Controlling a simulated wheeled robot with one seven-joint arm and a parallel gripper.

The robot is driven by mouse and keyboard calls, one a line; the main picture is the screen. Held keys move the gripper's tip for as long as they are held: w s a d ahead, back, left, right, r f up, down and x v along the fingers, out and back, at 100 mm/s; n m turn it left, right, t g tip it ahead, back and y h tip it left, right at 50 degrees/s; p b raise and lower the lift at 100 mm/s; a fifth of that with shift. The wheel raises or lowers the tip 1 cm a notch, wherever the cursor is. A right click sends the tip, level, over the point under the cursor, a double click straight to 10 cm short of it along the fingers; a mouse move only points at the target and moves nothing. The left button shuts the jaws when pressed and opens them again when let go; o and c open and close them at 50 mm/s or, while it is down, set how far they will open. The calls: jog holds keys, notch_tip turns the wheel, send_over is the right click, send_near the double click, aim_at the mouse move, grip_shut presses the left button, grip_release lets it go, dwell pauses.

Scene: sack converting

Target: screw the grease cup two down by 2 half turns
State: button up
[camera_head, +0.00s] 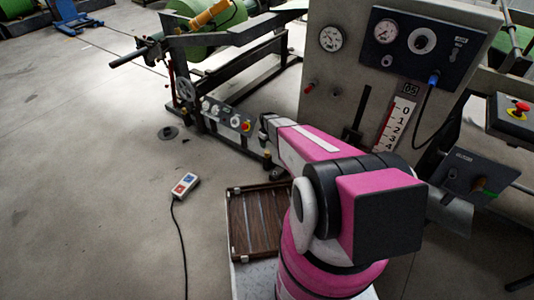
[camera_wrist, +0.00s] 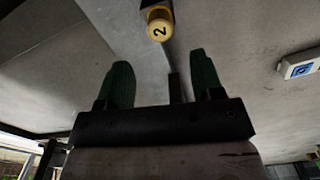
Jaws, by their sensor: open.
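The grease cup two (camera_wrist: 159,27) shows in the wrist view as a yellow cup marked "2", at the top centre under a dark fitting. My gripper (camera_wrist: 161,68) is open, with its two green fingers apart and nothing between them. The cup lies beyond the fingertips, roughly in line with the gap between them, and appears clear of both fingers. In the head view my pink and white arm reaches toward the machine's low frame.
A pendant (camera_head: 185,185) with blue and red buttons lies on the floor, its cable trailing. A small control panel (camera_head: 228,117) is on the machine frame. A gauge cabinet (camera_head: 345,75) stands at right of it. A brown slatted tray (camera_head: 258,222) is beside my arm. Floor at left is mostly free.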

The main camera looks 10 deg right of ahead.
aim_at(267, 152)
notch_tip(267, 152, down, 9)
jog(key=shift+r, duration=0.15)
jog(key=c, duration=0.9)
